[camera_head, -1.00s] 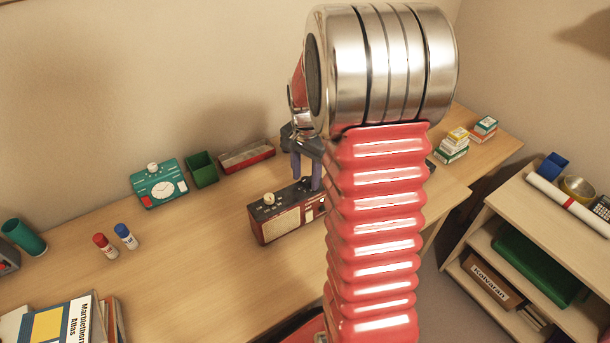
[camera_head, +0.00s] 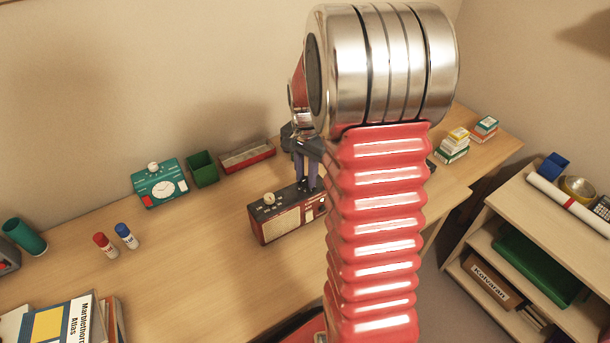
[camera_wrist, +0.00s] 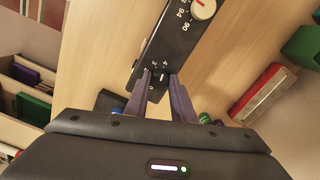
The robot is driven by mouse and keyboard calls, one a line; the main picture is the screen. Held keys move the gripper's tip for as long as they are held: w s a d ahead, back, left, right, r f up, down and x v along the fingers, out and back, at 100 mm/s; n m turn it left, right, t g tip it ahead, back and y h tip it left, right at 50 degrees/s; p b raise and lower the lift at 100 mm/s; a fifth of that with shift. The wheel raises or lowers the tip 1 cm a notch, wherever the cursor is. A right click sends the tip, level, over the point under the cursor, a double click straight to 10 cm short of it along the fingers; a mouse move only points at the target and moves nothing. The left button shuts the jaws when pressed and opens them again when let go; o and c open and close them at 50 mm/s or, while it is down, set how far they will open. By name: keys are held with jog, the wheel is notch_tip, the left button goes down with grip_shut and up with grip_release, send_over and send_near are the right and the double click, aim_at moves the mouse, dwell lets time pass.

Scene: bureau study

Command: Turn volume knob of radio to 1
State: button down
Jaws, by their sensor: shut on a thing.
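The radio (camera_head: 284,218) stands on the desk, dark on top with a red and cream front. In the wrist view its black top (camera_wrist: 172,40) runs up and away, with a red-and-white tuning dial (camera_wrist: 203,9) at the far end and small numbers near my fingers. My gripper (camera_head: 308,186) points down onto the radio's right end. In the wrist view my gripper (camera_wrist: 161,84) has its two fingers close together around the volume knob, which is mostly hidden between them. The number the knob points to cannot be read.
Glue bottles (camera_head: 115,240) and books (camera_head: 66,322) are at left. Small boxes (camera_head: 453,146) stand at right.

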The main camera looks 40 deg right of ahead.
jog(key=shift+d, duration=0.1)
jog(key=n, duration=1.3)
jog(key=shift+n, duration=0.3)
jog(key=n, duration=0.5)
jog(key=shift+n, duration=2.5)
jog(key=c, duration=1.5)
grip_release()
